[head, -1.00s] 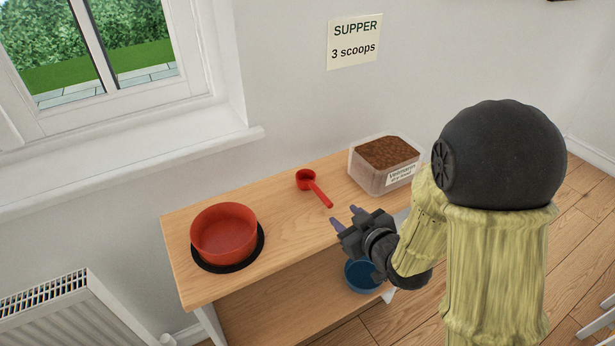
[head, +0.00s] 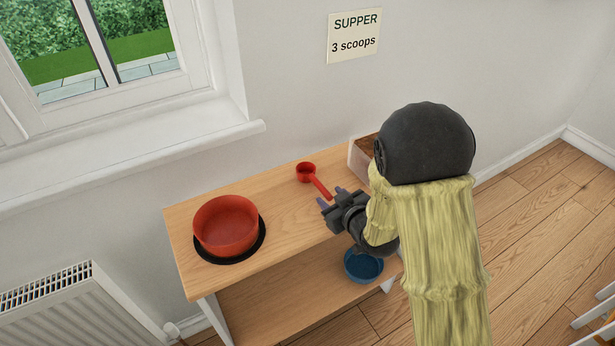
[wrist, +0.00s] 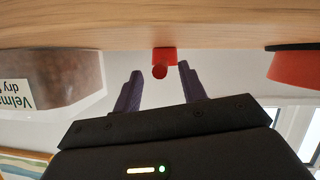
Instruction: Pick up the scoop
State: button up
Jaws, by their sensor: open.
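The red scoop (head: 311,177) lies on the wooden shelf top, its round cup toward the wall and its handle pointing to the front right. My gripper (head: 331,196) is open and empty, close to the handle's end in the head view. In the wrist view the picture is upside down, and the scoop (wrist: 163,62) shows end-on between my two purple fingertips (wrist: 159,72), beyond them. I see no contact between fingers and scoop.
A red bowl (head: 224,226) stands on a black mat (head: 232,258) at the left of the shelf top. The food tub (head: 362,158) at the right is mostly hidden behind my arm. A blue bowl (head: 363,266) sits on the lower shelf. A note (head: 354,36) hangs on the wall.

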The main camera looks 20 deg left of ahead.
aim_at(323, 190)
jog(key=x, duration=0.5)
jog(key=shift+a+r, duration=0.15)
jog(key=shift+s, duration=0.1)
grip_shut()
